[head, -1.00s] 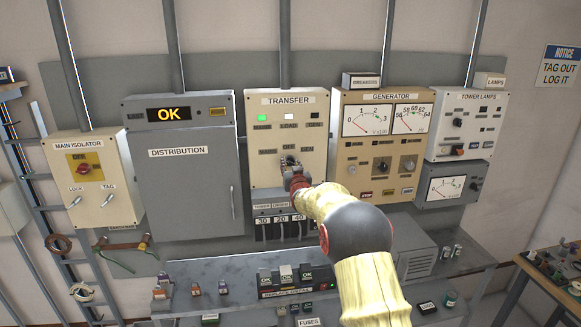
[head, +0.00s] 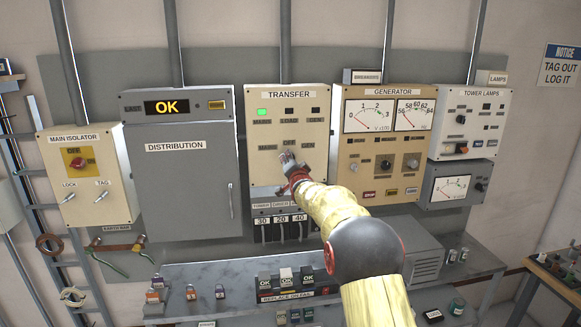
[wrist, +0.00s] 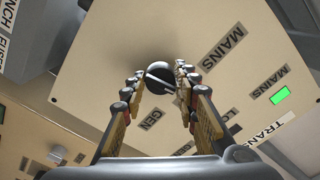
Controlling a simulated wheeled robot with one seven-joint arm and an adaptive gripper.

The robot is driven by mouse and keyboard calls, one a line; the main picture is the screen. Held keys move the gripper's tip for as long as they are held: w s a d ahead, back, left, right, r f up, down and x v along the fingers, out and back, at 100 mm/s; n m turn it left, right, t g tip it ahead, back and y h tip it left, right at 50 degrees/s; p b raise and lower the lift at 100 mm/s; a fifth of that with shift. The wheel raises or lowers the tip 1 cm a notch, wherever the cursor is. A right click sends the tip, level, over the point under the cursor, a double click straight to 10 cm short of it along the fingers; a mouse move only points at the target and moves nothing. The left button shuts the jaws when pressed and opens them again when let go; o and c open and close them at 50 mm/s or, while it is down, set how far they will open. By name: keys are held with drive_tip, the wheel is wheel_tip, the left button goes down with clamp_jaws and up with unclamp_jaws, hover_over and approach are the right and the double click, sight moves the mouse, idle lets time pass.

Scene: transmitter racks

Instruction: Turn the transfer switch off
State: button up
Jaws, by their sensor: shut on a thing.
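The cream transfer panel (head: 262,180) hangs in the middle of the wall, with MAINS, OFF and GEN labels around its switch. In the wrist view the transfer switch (wrist: 158,71) is a dark round knob with a pale bar. My gripper (head: 289,164) is at the switch, and in the wrist view its fingers (wrist: 161,80) are shut on the knob from both sides. The right finger hides the OFF label there, so I cannot read the bar's exact position. The green mains lamp (head: 262,112) is lit. The load lamp (head: 289,112) is dark.
The distribution cabinet (head: 190,185) is left of the panel and the generator panel (head: 350,180) is right. Several breakers (head: 280,231) sit just below the transfer panel. A shelf (head: 215,275) with small parts runs underneath.

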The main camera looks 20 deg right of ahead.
drive_tip(key=shift+m+b, duration=0.45)
drive_tip(key=shift+m, duration=0.65)
drive_tip(key=shift+r, duration=0.1)
drive_tip(key=o, duration=1.1)
drive_tip(key=shift+s, duration=0.15)
drive_tip(key=v, duration=1.1)
drive_tip(key=shift+s+a, duration=0.15)
drive_tip(key=shift+s, duration=0.15)
